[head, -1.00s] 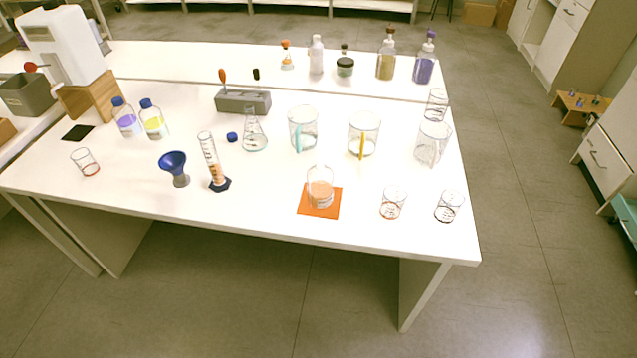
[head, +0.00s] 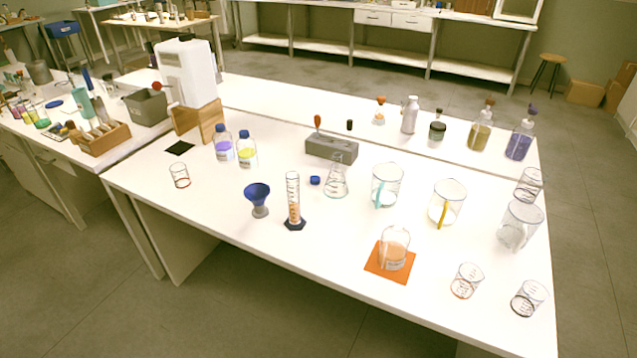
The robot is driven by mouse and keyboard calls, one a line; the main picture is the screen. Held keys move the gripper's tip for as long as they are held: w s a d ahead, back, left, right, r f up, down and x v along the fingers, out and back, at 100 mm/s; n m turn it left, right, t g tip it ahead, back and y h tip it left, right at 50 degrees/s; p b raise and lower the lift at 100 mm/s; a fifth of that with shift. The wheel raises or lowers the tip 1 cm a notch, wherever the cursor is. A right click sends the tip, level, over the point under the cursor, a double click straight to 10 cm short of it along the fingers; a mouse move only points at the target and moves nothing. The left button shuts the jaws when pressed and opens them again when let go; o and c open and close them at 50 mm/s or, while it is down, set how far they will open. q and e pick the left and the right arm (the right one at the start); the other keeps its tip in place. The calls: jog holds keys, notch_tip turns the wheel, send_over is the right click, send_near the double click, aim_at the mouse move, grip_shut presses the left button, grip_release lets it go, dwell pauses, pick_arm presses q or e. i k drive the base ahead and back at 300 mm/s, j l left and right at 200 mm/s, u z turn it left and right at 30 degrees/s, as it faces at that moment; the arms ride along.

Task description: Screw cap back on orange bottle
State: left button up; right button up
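A clear glass vessel (head: 395,250) with orange liquid and a label stands on an orange square mat (head: 408,274) near the front edge of the table. I see no cap on it, and I cannot tell from its shape whether it is a bottle or a beaker. A loose blue cap (head: 315,180) lies on the table left of a conical flask (head: 337,183). Neither of my grippers is in view.
A graduated cylinder (head: 294,205) with orange liquid and a blue funnel (head: 257,196) stand left of the mat. Pitchers (head: 386,186) and small beakers (head: 466,281) stand around it. Blue-capped purple (head: 222,147) and yellow (head: 246,152) bottles stand farther left. The table's front left is mostly clear.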

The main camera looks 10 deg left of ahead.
aim_at(395, 240)
jog(key=j+z, duration=0.15)
jog(key=j, duration=0.3)
jog(key=k+j+z, duration=0.15)
jog(key=j, duration=0.3)
jog(key=k+j+z, duration=0.15)
jog(key=j, duration=0.3)
